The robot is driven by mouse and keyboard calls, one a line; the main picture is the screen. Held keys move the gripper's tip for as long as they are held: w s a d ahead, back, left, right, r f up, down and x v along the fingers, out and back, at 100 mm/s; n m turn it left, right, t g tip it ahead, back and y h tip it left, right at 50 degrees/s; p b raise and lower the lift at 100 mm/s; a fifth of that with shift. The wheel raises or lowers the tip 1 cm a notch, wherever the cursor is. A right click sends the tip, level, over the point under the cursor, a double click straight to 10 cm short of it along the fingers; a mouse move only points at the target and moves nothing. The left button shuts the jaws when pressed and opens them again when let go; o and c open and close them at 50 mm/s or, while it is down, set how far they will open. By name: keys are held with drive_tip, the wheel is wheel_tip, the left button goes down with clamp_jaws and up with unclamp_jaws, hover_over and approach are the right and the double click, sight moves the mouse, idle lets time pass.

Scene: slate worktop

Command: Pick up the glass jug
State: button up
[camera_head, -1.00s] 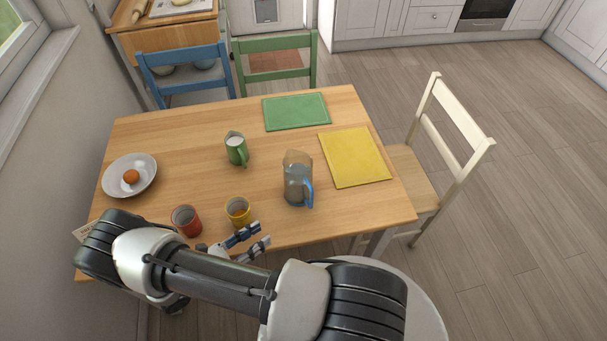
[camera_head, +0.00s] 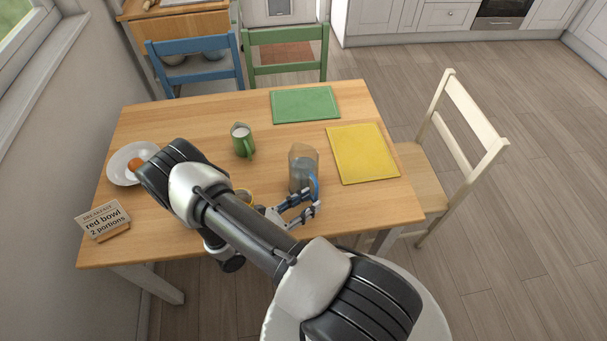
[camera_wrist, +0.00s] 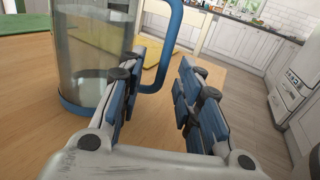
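The glass jug (camera_head: 303,167) stands upright on the wooden table, clear-walled with a blue base and a blue handle on its near right side. In the wrist view the jug (camera_wrist: 92,45) fills the upper left, with water inside, and its blue handle (camera_wrist: 170,45) reaches toward the space ahead of the fingers. My gripper (camera_head: 299,204) is just in front of the jug, near the table's front edge. I cannot tell whether a finger touches the jug.
A green jug (camera_head: 242,142) stands further back. A white plate (camera_head: 122,166), a sign card (camera_head: 103,217), a green mat (camera_head: 305,104) and a yellow mat (camera_head: 361,153) lie around. A white chair (camera_head: 437,175) stands right.

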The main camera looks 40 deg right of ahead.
sight(315, 200)
drive_tip(key=d, duration=0.3)
drive_tip(key=shift+s+d+b, duration=0.25)
drive_tip(key=shift+s+b, duration=0.05)
clamp_jaws()
drive_tip(key=shift+r, duration=0.1)
idle(0.9)
